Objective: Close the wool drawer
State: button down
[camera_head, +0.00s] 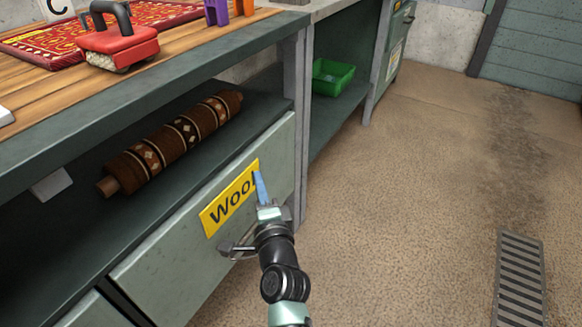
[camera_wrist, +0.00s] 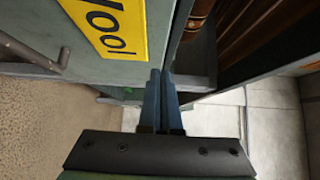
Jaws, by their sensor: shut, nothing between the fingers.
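The wool drawer (camera_head: 180,262) has a grey-green front with a yellow "Wool" label (camera_head: 228,200) and a metal bar handle (camera_head: 235,250). Its front looks nearly in line with the cabinet frame; I cannot tell whether a small gap is left. My gripper (camera_head: 259,182) is shut and empty, with its blue fingers in front of the label's right end, above and right of the handle. In the wrist view, my gripper (camera_wrist: 160,78) is by the edge of the drawer front, with the label (camera_wrist: 110,28) and handle (camera_wrist: 58,60) to the left. Contact is unclear.
A patterned rolled rug (camera_head: 175,143) lies on the shelf above the drawer. A red scrubbing brush (camera_head: 118,42) and a red rug (camera_head: 45,48) are on the wooden worktop. A green bin (camera_head: 333,76) sits on a shelf beyond. The floor (camera_head: 420,200) at right is clear.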

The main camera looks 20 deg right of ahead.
jog(key=s+a+p, duration=0.1)
jog(key=s, duration=0.9)
jog(key=w+a+r+n+t+y+p, duration=0.15)
jog(key=a+r+n, duration=0.35)
jog(key=r, duration=1)
jog(key=w+a+r+n+t+y+p, duration=0.1)
jog(key=a+r+n+t+y, duration=0.35)
jog(key=r, duration=1.05)
jog(key=s+a+r+n+t+h+p, duration=0.15)
jog(key=s+r+n, duration=0.45)
jog(key=r, duration=0.8)
jog(key=s+a+r+n+t+h+p, duration=0.1)
jog(key=s+r+n+t+h+p, duration=0.2)
jog(key=s+r, duration=0.8)
jog(key=w+r+p, duration=0.3)
jog(key=r+p, duration=3.2)
jog(key=r, duration=0.2)
jog(key=shift+d+r+n+g+y+p, duration=0.25)
jog(key=shift+n+g+y+p, duration=0.1)
jog(key=shift+n+g, duration=0.1)
jog(key=shift+d, duration=0.1)
